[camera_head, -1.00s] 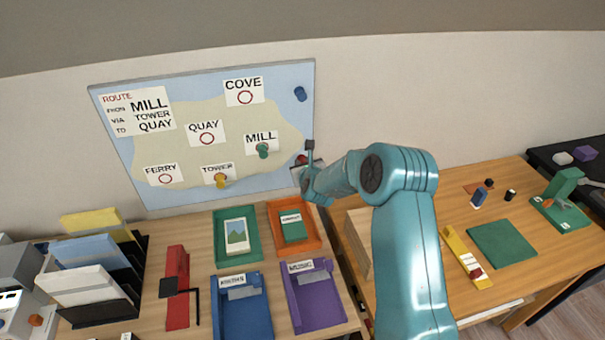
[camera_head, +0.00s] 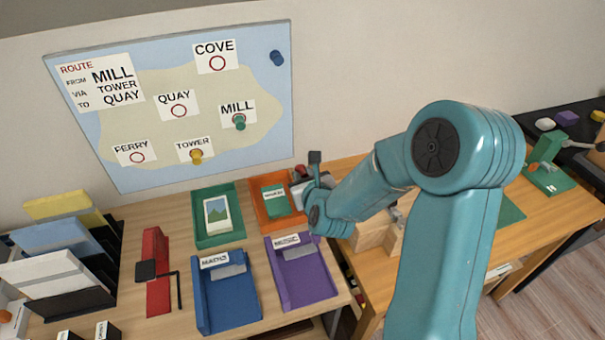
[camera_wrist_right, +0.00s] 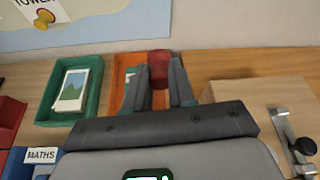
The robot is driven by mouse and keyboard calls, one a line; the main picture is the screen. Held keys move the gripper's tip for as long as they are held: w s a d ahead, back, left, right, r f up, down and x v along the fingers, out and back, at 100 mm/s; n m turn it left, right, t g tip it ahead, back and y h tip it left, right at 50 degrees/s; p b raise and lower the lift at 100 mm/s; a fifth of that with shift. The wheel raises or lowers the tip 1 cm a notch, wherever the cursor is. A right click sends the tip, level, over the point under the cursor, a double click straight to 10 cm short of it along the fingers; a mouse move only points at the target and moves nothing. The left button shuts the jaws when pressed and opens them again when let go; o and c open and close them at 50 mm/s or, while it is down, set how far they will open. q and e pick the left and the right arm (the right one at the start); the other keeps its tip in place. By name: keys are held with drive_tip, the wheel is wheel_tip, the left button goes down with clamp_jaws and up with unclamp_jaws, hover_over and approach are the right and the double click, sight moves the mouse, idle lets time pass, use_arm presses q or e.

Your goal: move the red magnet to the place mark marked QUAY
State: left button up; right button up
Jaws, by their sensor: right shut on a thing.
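The red magnet (camera_wrist_right: 159,57) is held between the fingertips of my right gripper (camera_wrist_right: 159,80) in the wrist view. In the head view the magnet (camera_head: 301,170) is a small red spot, mostly hidden by the gripper, off the board near its lower right corner and in front of the wall. The QUAY place mark (camera_head: 179,111), a white label with a red ring, is on the middle of the map board (camera_head: 265,150); no magnet is on it. My left gripper is not in view.
A green magnet (camera_head: 240,124) sits at MILL, a yellow magnet (camera_head: 196,156) at TOWER, and a blue magnet (camera_head: 277,58) at the board's upper right. Green (camera_head: 238,237), orange (camera_head: 256,208), blue (camera_head: 203,310) and purple (camera_head: 330,296) trays stand on the desk below.

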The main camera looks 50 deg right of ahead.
drive_tip(key=shift+s, duration=0.1)
drive_tip(key=s+a+b, duration=0.2)
drive_tip(key=s, duration=0.1)
drive_tip(key=shift+s, duration=0.2)
idle(0.5)
idle(0.4)
drive_tip(key=w+a+f+n+t+y, duration=0.1)
drive_tip(key=w+a+n+y, duration=0.2)
drive_tip(key=a, duration=0.8)
drive_tip(key=w+a+f+n+t+y, duration=0.1)
drive_tip(key=w+a+n+y, duration=0.2)
drive_tip(key=a, duration=0.8)
drive_tip(key=shift+w+a+f+n+y, duration=0.15)
drive_tip(key=shift+w+n+y, duration=0.15)
drive_tip(key=shift+w+y, duration=0.6)
drive_tip(key=shift+w, duration=0.15)
